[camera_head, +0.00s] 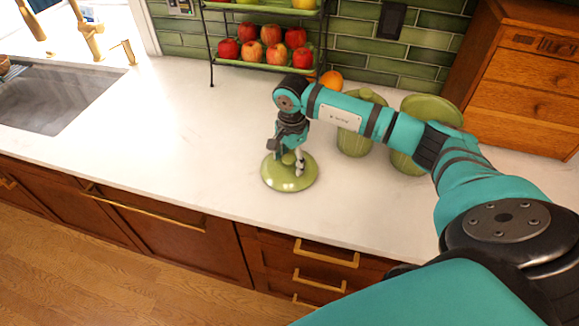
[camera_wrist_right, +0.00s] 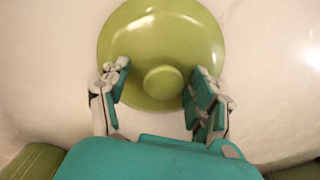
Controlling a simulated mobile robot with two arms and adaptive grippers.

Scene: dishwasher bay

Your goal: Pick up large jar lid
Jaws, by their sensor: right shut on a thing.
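The large jar lid (camera_head: 283,184) is a round, glossy green disc with a knob. It lies flat at the counter, near the front edge; I cannot tell whether it touches the surface. In the right wrist view the lid (camera_wrist_right: 160,32) is knob up, with the round knob (camera_wrist_right: 162,82) between the fingers. My right gripper (camera_head: 290,163) points down over the lid and is shut on it at the knob; the exact finger contact is hard to see. My left gripper is not in view.
Behind my right arm stand a lidded green jar (camera_head: 354,143) and a larger green jar (camera_head: 403,165). A fruit rack (camera_head: 262,67), an orange (camera_head: 331,80) and a wooden drawer chest (camera_head: 530,75) stand at the back. A sink (camera_head: 60,95) is left. The counter left of the lid is clear.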

